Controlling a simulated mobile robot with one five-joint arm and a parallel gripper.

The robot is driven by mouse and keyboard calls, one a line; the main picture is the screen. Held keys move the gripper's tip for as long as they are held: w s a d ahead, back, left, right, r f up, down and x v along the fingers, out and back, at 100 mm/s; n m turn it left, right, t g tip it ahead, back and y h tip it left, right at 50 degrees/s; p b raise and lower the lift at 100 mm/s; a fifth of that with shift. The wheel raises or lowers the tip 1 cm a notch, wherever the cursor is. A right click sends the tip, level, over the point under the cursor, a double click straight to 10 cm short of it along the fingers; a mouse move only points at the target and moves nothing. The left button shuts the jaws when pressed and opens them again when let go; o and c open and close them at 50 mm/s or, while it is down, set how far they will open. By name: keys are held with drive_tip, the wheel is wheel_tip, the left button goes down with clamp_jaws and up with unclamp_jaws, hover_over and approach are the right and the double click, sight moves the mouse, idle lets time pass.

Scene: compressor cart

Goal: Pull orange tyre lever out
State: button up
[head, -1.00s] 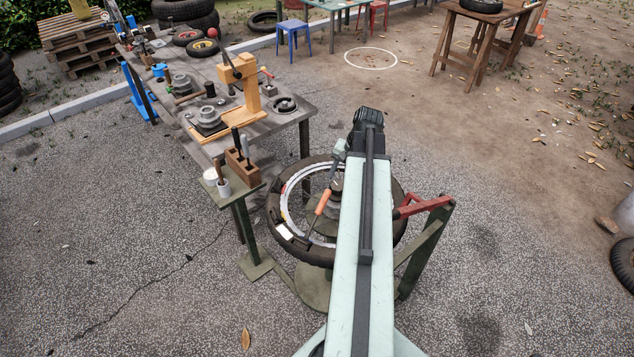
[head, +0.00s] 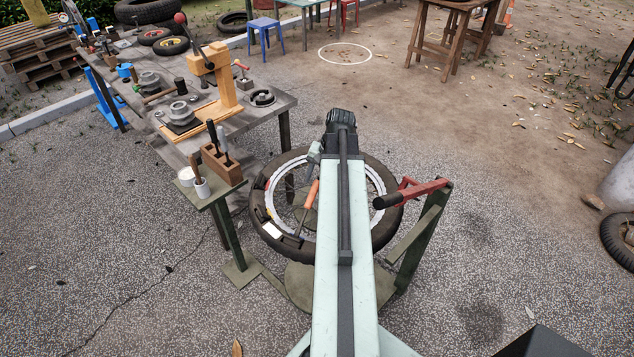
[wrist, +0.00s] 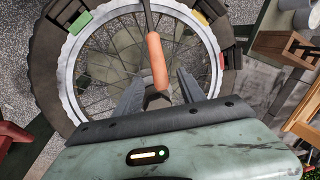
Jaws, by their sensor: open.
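The orange tyre lever (head: 311,192) stands at a slant at the near left part of the wheel, its metal shaft running down to the rim. The wheel's dark tyre (head: 388,222) and pale spoked rim lie on a green stand. In the wrist view, the lever's orange handle (wrist: 157,62) points toward me, between the two grey fingers of my gripper (wrist: 160,90). The fingers are apart, with space on both sides of the handle. I cannot tell if either touches it.
A red arm with a black grip (head: 410,192) rises at the wheel's right. A small green stand (head: 212,193) with a wooden tool block (head: 223,165) and white cups is at the left. The workbench (head: 270,108) stands behind it. Pavement at left is open.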

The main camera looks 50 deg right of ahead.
drive_tip(key=b+x, duration=0.7)
drive_tip(key=shift+f, duration=0.4)
drive_tip(key=shift+r, duration=0.1)
drive_tip(key=shift+c, duration=0.4)
drive_tip(key=c, duration=0.9)
clamp_jaws()
drive_tip(key=shift+r, duration=0.1)
drive_tip(key=shift+w+d+r+p, duration=0.2)
drive_tip(key=shift+d+r+p, duration=0.3)
drive_tip(key=shift+d, duration=0.25)
drive_tip(key=shift+w+d+r+p, duration=0.15)
drive_tip(key=shift+d+r+p, duration=0.35)
drive_tip(key=shift+d, duration=0.2)
drive_tip(key=shift+w+d+r+p, duration=0.2)
drive_tip(key=shift+d+r+p, duration=0.3)
drive_tip(key=shift+d, duration=0.25)
